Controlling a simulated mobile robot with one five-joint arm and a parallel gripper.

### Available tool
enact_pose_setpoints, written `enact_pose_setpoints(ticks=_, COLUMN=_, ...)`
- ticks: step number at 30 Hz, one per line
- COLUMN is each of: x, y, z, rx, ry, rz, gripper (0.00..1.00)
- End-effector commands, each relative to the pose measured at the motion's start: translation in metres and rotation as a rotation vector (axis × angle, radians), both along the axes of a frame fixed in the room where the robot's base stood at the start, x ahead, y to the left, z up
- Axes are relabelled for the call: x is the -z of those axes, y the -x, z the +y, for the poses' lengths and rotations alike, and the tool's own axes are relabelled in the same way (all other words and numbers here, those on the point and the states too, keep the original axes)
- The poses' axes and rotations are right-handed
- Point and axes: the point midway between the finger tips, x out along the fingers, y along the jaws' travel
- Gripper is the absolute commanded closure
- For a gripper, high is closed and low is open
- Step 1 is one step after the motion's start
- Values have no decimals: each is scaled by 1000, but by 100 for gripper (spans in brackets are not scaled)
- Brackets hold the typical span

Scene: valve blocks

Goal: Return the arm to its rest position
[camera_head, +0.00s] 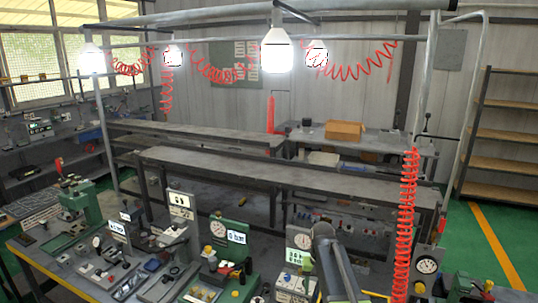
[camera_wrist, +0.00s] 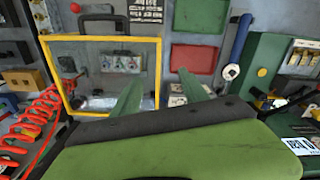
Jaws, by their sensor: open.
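My gripper (camera_wrist: 162,88) shows in the wrist view as a green body with a dark band and two green fingers. The fingers stand apart and nothing is between them. Behind them is the equipment of a workbench, with no clear contact. In the head view, my dark arm rises at the bottom, right of centre, in front of the bench (camera_head: 62,272) with the valve blocks. The gripper's fingers cannot be made out there.
The wrist view shows a yellow frame (camera_wrist: 158,66), a red panel (camera_wrist: 193,59), a blue wrench (camera_wrist: 237,46), a green block (camera_wrist: 262,62) and a red coiled hose (camera_wrist: 38,115). In the head view, another red coiled hose (camera_head: 406,215) hangs right of my arm. Green floor (camera_head: 510,232) is clear at right.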

Motion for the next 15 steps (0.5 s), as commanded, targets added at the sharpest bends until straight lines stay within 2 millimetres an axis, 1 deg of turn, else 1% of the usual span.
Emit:
enact_pose_setpoints(ticks=1, x=0, y=16, z=0, rx=-8, ry=0, rz=0, gripper=48)
enact_pose_setpoints(ticks=8, x=0, y=70, z=-2, rx=-51, ry=0, rz=0, gripper=48)
enact_pose_setpoints(ticks=15, x=0, y=134, z=-1, rx=-103, ry=0, rz=0, gripper=48)
